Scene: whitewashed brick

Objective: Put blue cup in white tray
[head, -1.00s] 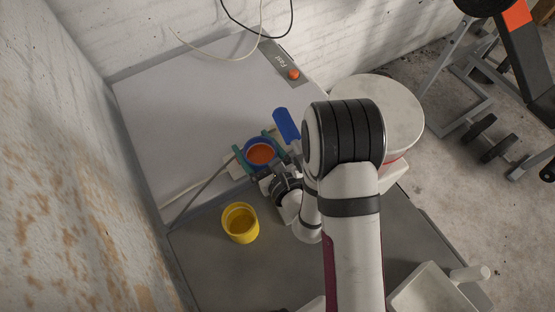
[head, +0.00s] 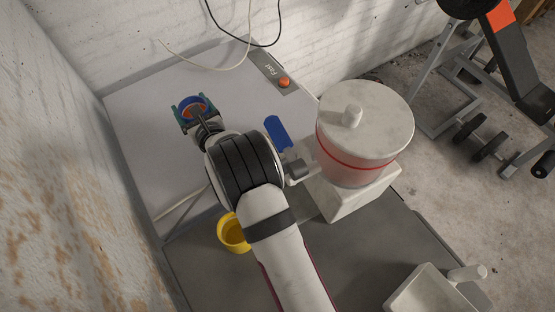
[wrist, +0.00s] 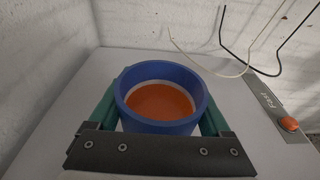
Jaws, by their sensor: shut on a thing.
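The blue cup (head: 190,99), orange inside, is between the green fingers of my gripper (head: 195,107), over the far left part of the pale work surface. The wrist view shows the blue cup (wrist: 160,126) upright, with a finger along each side. My gripper is shut on it. I cannot tell how high it is above the surface. A white open tray (head: 428,292) with a stubby handle lies at the bottom right of the head view, partly cut off by the frame edge. It is far from my gripper.
A yellow cup (head: 232,234) stands on the dark mat (head: 355,250), partly hidden by my arm. A lidded white container with a red band (head: 365,130) stands on a white base at right. A grey strip with an orange button (head: 284,83) is at the back.

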